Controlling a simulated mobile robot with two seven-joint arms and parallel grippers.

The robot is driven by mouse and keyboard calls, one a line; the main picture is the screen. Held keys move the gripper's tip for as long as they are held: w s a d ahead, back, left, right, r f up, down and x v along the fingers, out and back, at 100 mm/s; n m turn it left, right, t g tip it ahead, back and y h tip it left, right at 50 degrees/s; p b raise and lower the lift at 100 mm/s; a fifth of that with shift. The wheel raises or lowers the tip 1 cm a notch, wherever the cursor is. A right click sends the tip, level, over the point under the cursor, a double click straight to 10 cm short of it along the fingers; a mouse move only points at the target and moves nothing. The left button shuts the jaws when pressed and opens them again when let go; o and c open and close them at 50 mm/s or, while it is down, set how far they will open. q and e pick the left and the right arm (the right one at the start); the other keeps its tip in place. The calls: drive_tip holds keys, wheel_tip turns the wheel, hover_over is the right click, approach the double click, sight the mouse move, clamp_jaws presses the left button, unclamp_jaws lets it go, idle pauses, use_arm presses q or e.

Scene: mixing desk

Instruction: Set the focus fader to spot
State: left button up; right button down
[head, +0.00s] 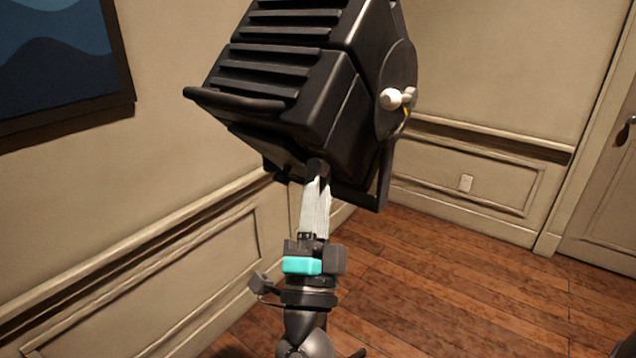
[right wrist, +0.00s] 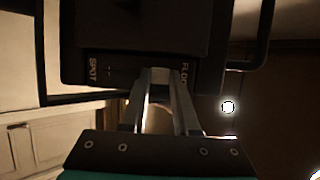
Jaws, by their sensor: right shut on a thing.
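A big black stage lamp (head: 300,90) with a ribbed housing hangs tilted in the middle of the head view. In the right wrist view its underside shows a dark focus fader strip (right wrist: 120,72), with SPOT lettered at the left end and FLOOD, partly covered, at the right. My right gripper (head: 317,170) reaches up from below to the lamp's underside. In the right wrist view its fingertips (right wrist: 159,76) are shut on the fader's knob, nearer the FLOOD end than SPOT. My left gripper is not in view.
The lamp's yoke (head: 383,180) and a pale side knob (head: 392,98) are at its right. A handle bar (head: 235,101) sticks out at its left. Panelled walls and a framed picture (head: 60,60) stand behind. The wooden floor (head: 450,290) to the right is clear.

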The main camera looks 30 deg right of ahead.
sight(339, 176)
drive_tip(key=shift+f, duration=0.1)
drive_tip(key=d+f+b, duration=0.1)
drive_tip(key=w+d+f+b, duration=0.1)
drive_tip(key=d+f, duration=0.1)
drive_tip(key=w+d+f+b, duration=0.1)
drive_tip(key=f, duration=0.1)
drive_tip(key=shift+d+f, duration=0.1)
drive_tip(key=shift+d, duration=0.3)
drive_tip(key=c, duration=0.6)
unclamp_jaws()
drive_tip(key=shift+c, duration=0.2)
drive_tip(key=b+v, duration=0.2)
drive_tip(key=v, duration=1.3)
drive_tip(key=shift+s+b, duration=0.15)
drive_tip(key=shift+b, duration=0.25)
